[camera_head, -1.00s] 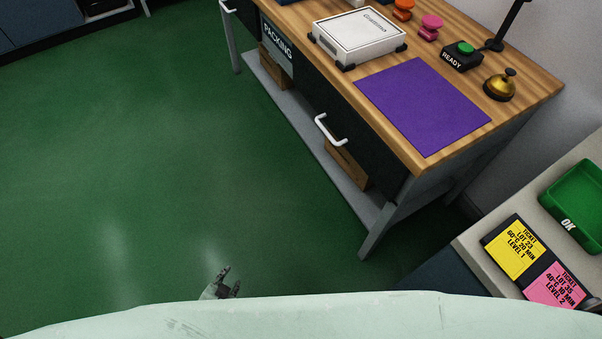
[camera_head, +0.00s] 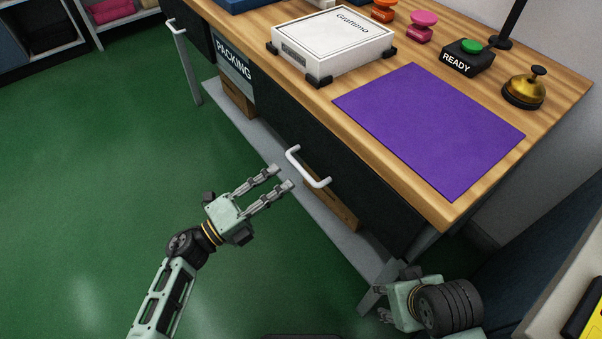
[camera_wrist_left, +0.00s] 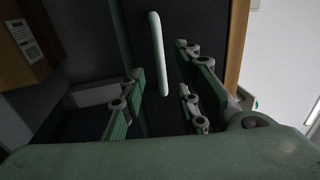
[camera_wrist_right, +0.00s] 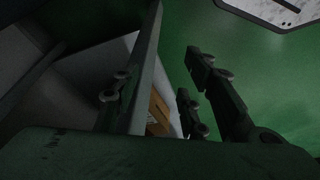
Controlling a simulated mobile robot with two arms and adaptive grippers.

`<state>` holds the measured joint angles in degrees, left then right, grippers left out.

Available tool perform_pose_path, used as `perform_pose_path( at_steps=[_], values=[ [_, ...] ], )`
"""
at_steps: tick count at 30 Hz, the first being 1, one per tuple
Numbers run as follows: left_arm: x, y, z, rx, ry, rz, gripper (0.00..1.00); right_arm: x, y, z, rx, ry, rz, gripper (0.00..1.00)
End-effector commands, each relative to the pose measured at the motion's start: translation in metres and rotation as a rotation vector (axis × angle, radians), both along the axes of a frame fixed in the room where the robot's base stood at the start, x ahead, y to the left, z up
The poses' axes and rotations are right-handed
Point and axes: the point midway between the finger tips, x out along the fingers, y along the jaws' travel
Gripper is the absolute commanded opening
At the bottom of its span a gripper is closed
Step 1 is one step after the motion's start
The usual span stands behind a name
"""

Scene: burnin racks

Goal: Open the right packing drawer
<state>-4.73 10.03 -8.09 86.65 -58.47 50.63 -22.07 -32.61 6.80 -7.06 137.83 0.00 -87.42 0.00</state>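The right packing drawer (camera_head: 345,190) is a dark front under the wooden bench top, and it looks shut. Its white bar handle (camera_head: 308,168) also shows in the left wrist view (camera_wrist_left: 158,55), ahead of the fingers. My left gripper (camera_head: 277,178) is open and empty, its fingertips just short of the handle and apart from it. In its wrist view the handle lies between the two finger sides. My right gripper (camera_wrist_right: 155,90) is low by the bench's near leg; in its wrist view the fingers are spread with nothing held. In the head view its fingers are partly hidden.
On the bench (camera_head: 440,210) are a purple mat (camera_head: 430,130), a white box (camera_head: 335,45), a READY button (camera_head: 467,57) and a brass bell (camera_head: 524,88). A lower shelf (camera_head: 270,150) holds brown boxes. Green floor (camera_head: 80,200) is clear at left. A counter (camera_head: 550,300) stands at lower right.

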Motion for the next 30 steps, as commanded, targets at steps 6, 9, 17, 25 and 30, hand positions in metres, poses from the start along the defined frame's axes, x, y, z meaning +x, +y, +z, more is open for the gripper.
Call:
perform_pose_path(
  at_steps=[6, 9, 17, 25, 30],
  values=[
    [0.022, -0.029, 0.008, -0.004, 0.001, 0.001, 0.3, -0.001, 0.0, 0.004, -0.001, -0.002, 0.0, 0.4],
    [0.03, -0.04, 0.01, -0.004, 0.002, 0.001, 0.3, -0.002, 0.0, 0.007, 0.0, -0.003, 0.0, 0.4],
    [0.04, -0.054, 0.013, -0.003, 0.005, 0.003, 0.3, -0.003, -0.001, 0.011, 0.0, -0.006, -0.001, 0.4],
    [0.04, -0.054, 0.013, -0.003, 0.005, 0.003, 0.25, -0.003, -0.001, 0.011, 0.0, -0.005, -0.001, 0.4],
    [0.04, -0.054, 0.013, -0.003, 0.005, 0.003, 0.1, -0.003, -0.001, 0.011, 0.0, -0.005, -0.001, 0.4]
  ],
)
